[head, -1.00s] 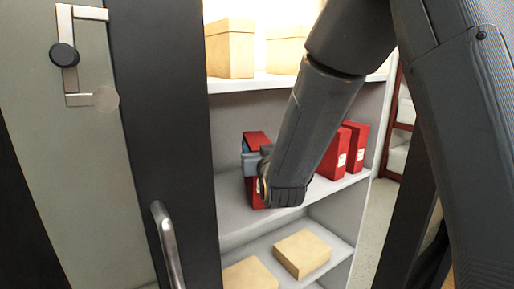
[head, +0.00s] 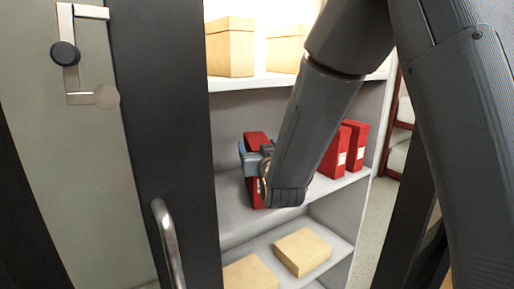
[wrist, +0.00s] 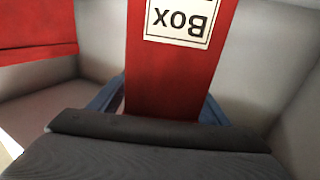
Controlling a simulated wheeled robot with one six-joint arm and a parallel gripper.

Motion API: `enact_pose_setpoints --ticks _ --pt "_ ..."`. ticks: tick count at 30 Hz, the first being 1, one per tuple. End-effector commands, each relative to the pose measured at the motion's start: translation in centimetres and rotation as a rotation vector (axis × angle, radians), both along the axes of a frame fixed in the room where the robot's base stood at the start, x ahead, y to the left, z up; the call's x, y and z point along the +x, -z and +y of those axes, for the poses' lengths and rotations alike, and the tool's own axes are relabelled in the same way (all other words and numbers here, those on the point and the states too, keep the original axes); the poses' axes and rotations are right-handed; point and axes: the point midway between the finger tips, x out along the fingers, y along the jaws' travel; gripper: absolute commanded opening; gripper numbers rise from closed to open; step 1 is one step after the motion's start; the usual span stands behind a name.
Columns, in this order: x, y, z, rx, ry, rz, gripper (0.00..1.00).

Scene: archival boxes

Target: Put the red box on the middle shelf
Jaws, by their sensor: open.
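A red box (head: 255,141) stands upright on the middle shelf (head: 232,222) of the cabinet, at its left part. In the wrist view the red box (wrist: 172,75) fills the middle, with a white label that reads "Box" upside down. My gripper (head: 254,162) is at the box, with its blue fingers open on either side of it. In the wrist view the gripper's fingers (wrist: 160,108) show left and right of the box, with a gap at the left one. My arm hides part of the box and shelf in the head view.
Two more red boxes (head: 355,147) (head: 335,160) stand to the right on the same shelf. Tan boxes sit on the upper shelf (head: 240,84) and on the lower shelf (head: 340,250). A dark door edge with a handle (head: 168,245) stands close at the left.

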Motion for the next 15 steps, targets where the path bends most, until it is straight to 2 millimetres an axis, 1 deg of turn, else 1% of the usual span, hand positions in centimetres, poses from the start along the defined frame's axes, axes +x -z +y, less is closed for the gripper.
enact_pose_setpoints --ticks 9,15 --pt "-5.5 0.1 -1.0 0.000 -0.002 0.000 0.70" --pt "-8.6 0.1 -1.6 0.000 -0.002 0.000 0.70"
